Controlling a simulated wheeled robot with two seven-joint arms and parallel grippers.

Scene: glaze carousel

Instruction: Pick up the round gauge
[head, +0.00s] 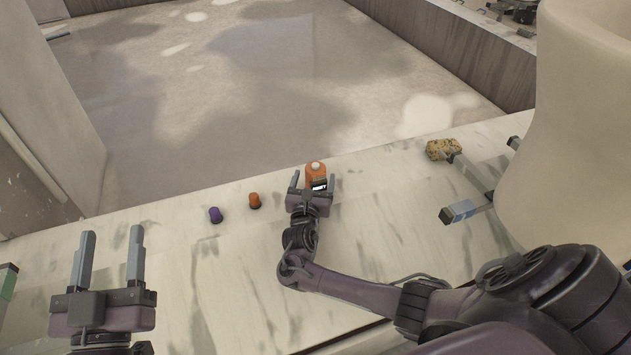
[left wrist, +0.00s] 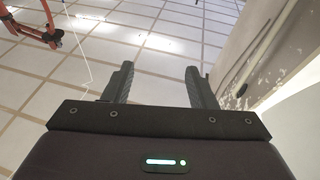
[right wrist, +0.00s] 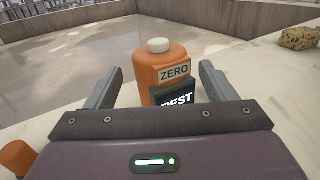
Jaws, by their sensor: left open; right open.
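The round gauge is an upright orange cylinder (head: 316,170) with a white knob on top, standing on the pale counter. In the right wrist view, the gauge (right wrist: 160,67) shows a "ZERO" label and a dark display reading "REST"; its lower part is hidden by my gripper. My right gripper (head: 312,178) is open, with one finger on each side of the gauge and a visible gap on both sides. My left gripper (head: 112,232) is open and empty at the left; in the left wrist view its fingers (left wrist: 160,75) point over tiled floor.
A small orange piece (head: 254,201) and a purple piece (head: 214,215) stand on the counter (head: 180,260) left of the gauge. A speckled tan block (head: 441,149) and grey metal bars (head: 459,212) lie to the right. A large cream rounded form (head: 575,130) rises at far right.

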